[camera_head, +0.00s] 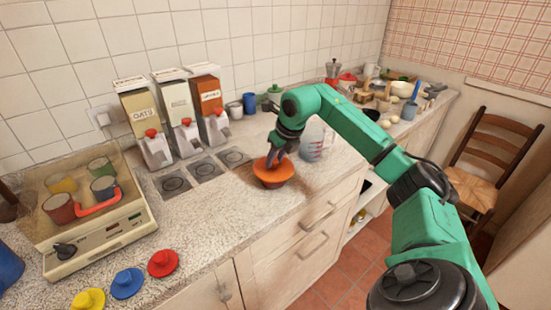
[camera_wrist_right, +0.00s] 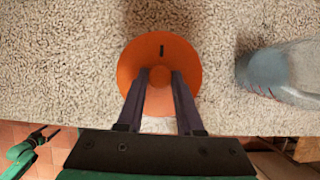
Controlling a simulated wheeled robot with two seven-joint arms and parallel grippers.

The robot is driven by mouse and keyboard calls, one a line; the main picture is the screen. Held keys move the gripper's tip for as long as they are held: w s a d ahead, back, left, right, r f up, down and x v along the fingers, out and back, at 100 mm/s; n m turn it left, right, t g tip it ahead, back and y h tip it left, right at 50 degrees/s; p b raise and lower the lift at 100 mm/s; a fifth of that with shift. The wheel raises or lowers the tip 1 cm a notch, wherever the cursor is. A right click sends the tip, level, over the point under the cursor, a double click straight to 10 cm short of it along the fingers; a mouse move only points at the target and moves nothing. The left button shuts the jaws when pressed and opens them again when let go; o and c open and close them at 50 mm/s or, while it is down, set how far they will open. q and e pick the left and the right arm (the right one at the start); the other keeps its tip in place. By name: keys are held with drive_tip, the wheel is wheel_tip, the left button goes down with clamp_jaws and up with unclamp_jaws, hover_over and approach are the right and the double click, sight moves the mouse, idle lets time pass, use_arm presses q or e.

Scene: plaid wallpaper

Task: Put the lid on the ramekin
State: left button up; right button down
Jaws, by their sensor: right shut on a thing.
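My right gripper (camera_head: 278,158) is shut on the knob of an orange lid (camera_head: 262,165), coming down from above. In the right wrist view the round lid (camera_wrist_right: 140,66) lies between and below the two fingers of the gripper (camera_wrist_right: 160,82), its knob pinched and a small dark slot on its top. The orange-red ramekin (camera_head: 272,184) stands on the counter directly under the lid, mostly hidden by it. The lid looks level and at the rim; I cannot tell if it is fully seated. A green arm part with a dark end, probably my left, shows small at the wrist view's lower left.
A glass measuring jug (camera_head: 315,144) stands close right of the ramekin. Dispensers (camera_head: 150,130) stand against the wall. A tray appliance with cups (camera_head: 115,240) is at left. Red (camera_head: 163,263), blue (camera_head: 127,283) and yellow (camera_head: 89,299) lids lie in front. The counter's front edge is near.

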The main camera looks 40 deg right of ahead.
drive_tip(key=shift+c, duration=2.4)
unclamp_jaws()
drive_tip(key=shift+s+f, duration=0.1)
drive_tip(key=shift+f, duration=0.25)
drive_tip(key=shift+r, duration=0.1)
drive_tip(key=shift+r, duration=0.3)
drive_tip(key=v, duration=1.4)
